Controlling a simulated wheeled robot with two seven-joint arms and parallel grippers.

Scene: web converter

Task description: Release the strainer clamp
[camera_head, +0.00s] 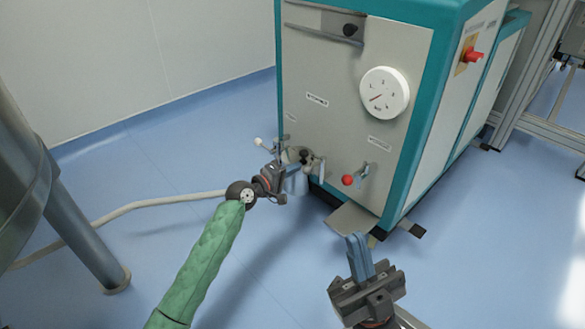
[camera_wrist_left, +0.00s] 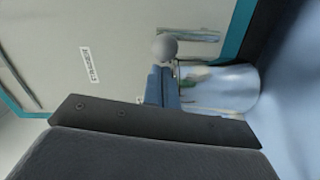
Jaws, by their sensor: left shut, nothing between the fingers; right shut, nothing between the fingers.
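The machine front (camera_head: 330,120) carries a metal strainer housing (camera_head: 297,182) low down; it also shows as a shiny cylinder in the left wrist view (camera_wrist_left: 218,90). A thin lever with a pale ball knob (camera_head: 258,142) sticks out to its left; I take it for the strainer clamp handle. A pale ball also shows in the left wrist view (camera_wrist_left: 164,47). My left gripper (camera_head: 277,160) is shut and empty, beside the housing, its blue fingertips (camera_wrist_left: 161,82) close to the ball; contact cannot be told. My right gripper (camera_head: 358,248) is shut and empty, over the floor, away from the machine.
A red-knobbed lever (camera_head: 348,180) is right of the housing, below a round gauge (camera_head: 385,93). A small plate (camera_head: 350,218) juts out at the machine's base. Front floor is clear.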

